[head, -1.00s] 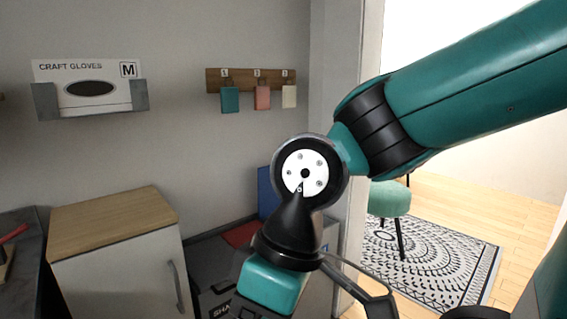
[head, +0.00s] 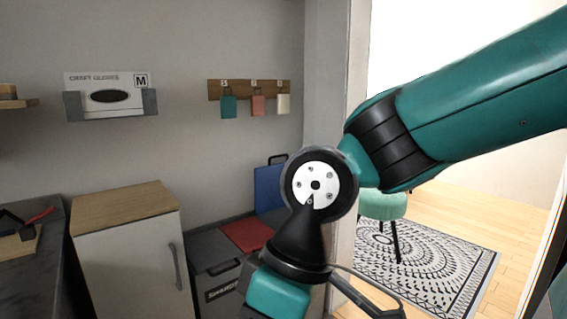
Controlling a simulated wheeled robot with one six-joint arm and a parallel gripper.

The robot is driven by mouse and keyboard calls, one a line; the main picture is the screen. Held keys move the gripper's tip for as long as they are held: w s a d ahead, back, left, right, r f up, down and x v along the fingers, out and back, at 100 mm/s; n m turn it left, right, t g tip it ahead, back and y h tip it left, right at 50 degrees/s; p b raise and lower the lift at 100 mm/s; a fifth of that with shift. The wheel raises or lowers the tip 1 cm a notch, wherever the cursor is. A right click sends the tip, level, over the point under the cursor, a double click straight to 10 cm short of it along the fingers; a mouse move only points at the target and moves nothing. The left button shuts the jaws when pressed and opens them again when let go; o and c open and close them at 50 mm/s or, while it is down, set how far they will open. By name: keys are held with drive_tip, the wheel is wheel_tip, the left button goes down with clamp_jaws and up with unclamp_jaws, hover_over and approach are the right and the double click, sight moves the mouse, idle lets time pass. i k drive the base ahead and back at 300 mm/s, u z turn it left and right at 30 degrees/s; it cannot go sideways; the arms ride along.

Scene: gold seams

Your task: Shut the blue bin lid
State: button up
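The blue lid (head: 268,188) stands raised against the wall, with a black handle at its top edge. It belongs to a dark grey bin unit (head: 206,246), and my arm hides its right part. A red lid (head: 246,234) lies flat on the same unit, left of the blue one. My gripper (head: 375,303) hangs at the bottom of the head view, in front of and right of the unit. Its fingertips are cut off by the frame edge, so its opening does not show. It appears apart from the blue lid.
A white cabinet with a wooden top (head: 120,208) stands left of the bins, beside a dark counter (head: 38,275). At right, a doorway opens onto a patterned rug (head: 430,260) and green stool (head: 383,205).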

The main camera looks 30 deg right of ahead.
sight(268, 197)
drive_tip(key=k, duration=0.85)
drive_tip(key=z, duration=0.9)
drive_tip(key=i, duration=1.55)
drive_tip(key=u, duration=0.55)
drive_tip(key=i, duration=0.5)
drive_tip(key=u, duration=0.4)
